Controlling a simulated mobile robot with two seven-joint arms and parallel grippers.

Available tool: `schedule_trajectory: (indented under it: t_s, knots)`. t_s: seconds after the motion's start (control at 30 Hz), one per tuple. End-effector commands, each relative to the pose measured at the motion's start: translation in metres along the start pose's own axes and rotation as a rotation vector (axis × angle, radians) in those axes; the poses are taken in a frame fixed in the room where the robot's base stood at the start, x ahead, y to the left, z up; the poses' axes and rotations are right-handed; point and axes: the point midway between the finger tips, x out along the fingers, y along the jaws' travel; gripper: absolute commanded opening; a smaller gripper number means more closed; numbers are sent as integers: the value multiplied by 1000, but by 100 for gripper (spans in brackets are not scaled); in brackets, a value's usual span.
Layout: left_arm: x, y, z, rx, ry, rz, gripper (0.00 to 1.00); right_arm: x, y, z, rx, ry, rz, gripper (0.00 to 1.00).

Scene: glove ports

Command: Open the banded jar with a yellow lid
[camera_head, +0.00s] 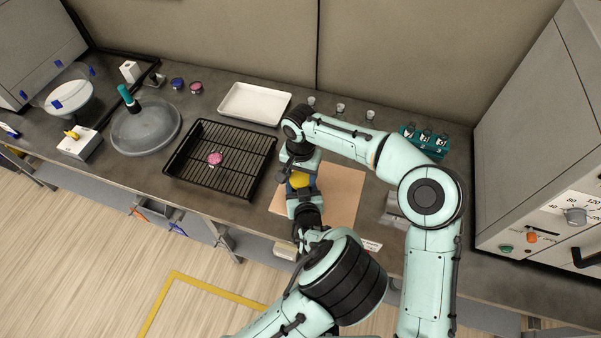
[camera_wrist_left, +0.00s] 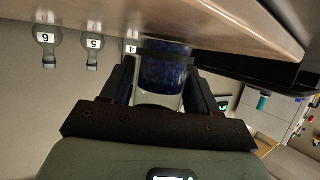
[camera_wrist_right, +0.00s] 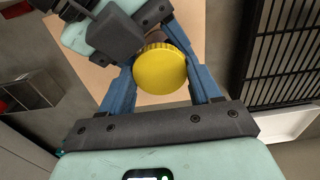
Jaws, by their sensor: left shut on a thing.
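The banded jar shows in the left wrist view as a pale body with a dark blue band (camera_wrist_left: 165,72). My left gripper (camera_head: 304,196) is shut on it, a finger on each side. Its yellow lid (camera_head: 300,181) shows in the head view between my two grippers, and from above in the right wrist view (camera_wrist_right: 160,69). My right gripper (camera_head: 301,167) is over the jar from the far side. Its blue fingers (camera_wrist_right: 158,75) stand open on either side of the lid. Contact with the lid is unclear. In the head view the jar's body is mostly hidden by the grippers.
A tan board (camera_head: 345,190) lies below the grippers. Left of it is a black wire tray (camera_head: 245,160) with a pink dish (camera_head: 215,158). A white tray (camera_head: 255,103) stands behind. A teal rack (camera_head: 425,140) and a large grey machine (camera_head: 545,140) are at right.

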Motion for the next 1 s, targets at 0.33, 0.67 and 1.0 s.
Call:
schedule_trajectory:
  t_s: [0.33,0.67,1.0]
  knots:
    - [0,0,0,0,1,1,0,0,0,0,-178,1,0,25]
    - [0,0,0,0,1,1,0,-1,0,0,-884,2,0,25]
    - [0,1,0,0,1,1,0,-1,0,0,-1191,2,0,25]
